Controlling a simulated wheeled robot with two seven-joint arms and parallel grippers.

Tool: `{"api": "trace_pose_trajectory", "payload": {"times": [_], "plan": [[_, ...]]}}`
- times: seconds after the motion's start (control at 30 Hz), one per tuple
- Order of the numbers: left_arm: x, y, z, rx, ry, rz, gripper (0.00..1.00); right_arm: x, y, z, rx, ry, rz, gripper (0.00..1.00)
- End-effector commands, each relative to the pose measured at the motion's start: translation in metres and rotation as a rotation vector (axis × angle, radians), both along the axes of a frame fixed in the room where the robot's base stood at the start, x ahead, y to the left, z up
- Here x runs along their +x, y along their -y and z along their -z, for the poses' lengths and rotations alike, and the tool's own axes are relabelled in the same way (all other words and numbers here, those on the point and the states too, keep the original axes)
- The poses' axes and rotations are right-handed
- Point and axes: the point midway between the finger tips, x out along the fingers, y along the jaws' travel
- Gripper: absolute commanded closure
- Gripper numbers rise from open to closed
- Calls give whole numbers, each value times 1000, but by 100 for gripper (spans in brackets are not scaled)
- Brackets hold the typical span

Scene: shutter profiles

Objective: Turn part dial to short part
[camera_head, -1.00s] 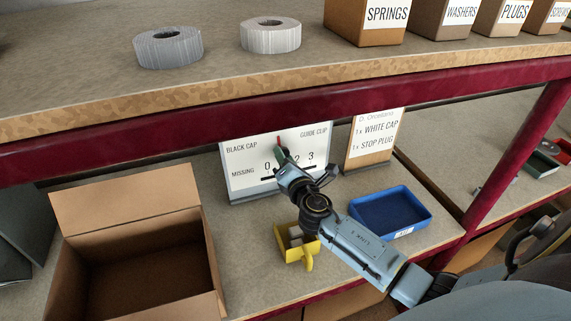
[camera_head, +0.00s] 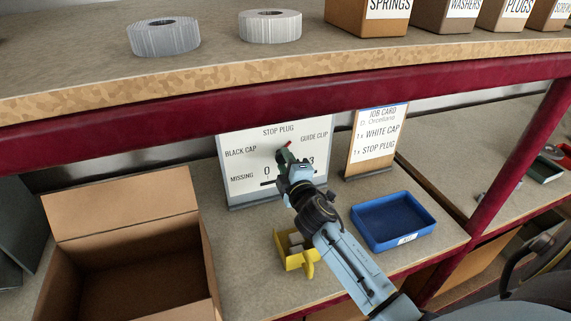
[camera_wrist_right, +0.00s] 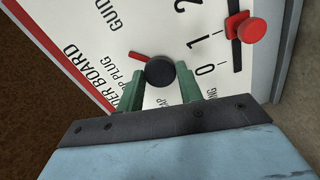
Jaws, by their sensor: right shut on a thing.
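The part dial (camera_wrist_right: 159,70) is a round black knob with a red pointer (camera_wrist_right: 140,57) on a white board (camera_head: 240,170). In the head view the pointer (camera_head: 289,144) tilts up and right, between the labels STOP PLUG and GUIDE CLIP. BLACK CAP is printed at the left. My right gripper (camera_wrist_right: 159,87) has its green fingers on both sides of the knob and is shut on it. In the head view the right gripper (camera_head: 284,157) hides most of the dial. My left gripper is not in view.
A red slider (camera_wrist_right: 250,30) sits on the board's number scale near 1. A job card (camera_head: 377,140) lists white cap and stop plug. A yellow bin (camera_head: 306,268), a blue tray (camera_head: 428,236) and an open cardboard box (camera_head: 118,215) stand nearby. A red shelf beam (camera_head: 200,112) crosses above.

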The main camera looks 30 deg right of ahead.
Motion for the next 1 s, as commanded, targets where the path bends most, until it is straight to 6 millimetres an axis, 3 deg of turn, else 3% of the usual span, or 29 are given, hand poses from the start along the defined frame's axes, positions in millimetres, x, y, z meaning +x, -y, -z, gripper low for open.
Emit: {"api": "trace_pose_trajectory", "payload": {"times": [0.4,0.9,0.93,1.0], "plan": [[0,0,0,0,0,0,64,0,0,1,158,37,1,87],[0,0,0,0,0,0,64,0,0,1,174,40,1,87],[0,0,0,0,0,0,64,0,0,1,174,40,0,60],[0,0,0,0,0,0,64,0,0,1,172,40,0,51]]}}
